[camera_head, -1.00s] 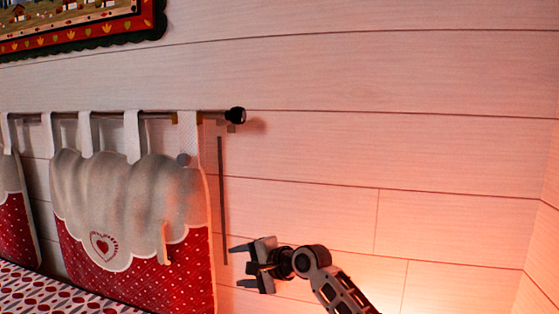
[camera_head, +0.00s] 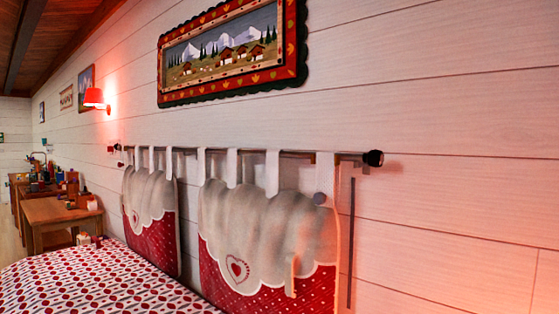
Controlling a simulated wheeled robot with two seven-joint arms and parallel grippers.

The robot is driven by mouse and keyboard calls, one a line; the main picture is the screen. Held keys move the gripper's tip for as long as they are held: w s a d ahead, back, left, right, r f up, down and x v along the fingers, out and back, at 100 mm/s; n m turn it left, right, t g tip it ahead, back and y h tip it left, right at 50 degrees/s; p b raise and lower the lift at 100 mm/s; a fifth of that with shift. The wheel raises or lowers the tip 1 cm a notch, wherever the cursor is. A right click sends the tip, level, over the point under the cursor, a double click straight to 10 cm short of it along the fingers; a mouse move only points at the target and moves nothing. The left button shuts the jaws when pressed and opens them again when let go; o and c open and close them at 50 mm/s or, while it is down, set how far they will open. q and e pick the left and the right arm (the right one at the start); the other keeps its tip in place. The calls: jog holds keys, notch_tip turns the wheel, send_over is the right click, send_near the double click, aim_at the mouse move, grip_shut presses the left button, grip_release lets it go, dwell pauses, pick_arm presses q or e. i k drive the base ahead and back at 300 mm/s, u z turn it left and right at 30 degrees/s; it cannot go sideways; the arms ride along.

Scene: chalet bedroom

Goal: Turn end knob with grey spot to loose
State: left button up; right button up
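A dark rod (camera_head: 217,151) runs along the white plank wall and carries hanging cushions by their tabs. A black end knob (camera_head: 374,158) sits at its near right end. A grey round spot (camera_head: 319,199) shows below and left of this knob, in front of the right cushion. The rod's far left end (camera_head: 117,147) is small, and I cannot tell its knob's details. I cannot read how tight either end is. Neither of my grippers is in view.
Two red and grey cushions, near (camera_head: 268,236) and far (camera_head: 151,215), hang above a patterned bed (camera_head: 90,285). A dark vertical strip (camera_head: 351,245) lies against the wall below the knob. A wooden table (camera_head: 58,216) stands far left. The wall right of the knob is bare.

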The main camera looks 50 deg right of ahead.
aim_at(375, 158)
jog(key=u, duration=1.35)
jog(key=i, duration=0.3)
jog(key=z, duration=3.45)
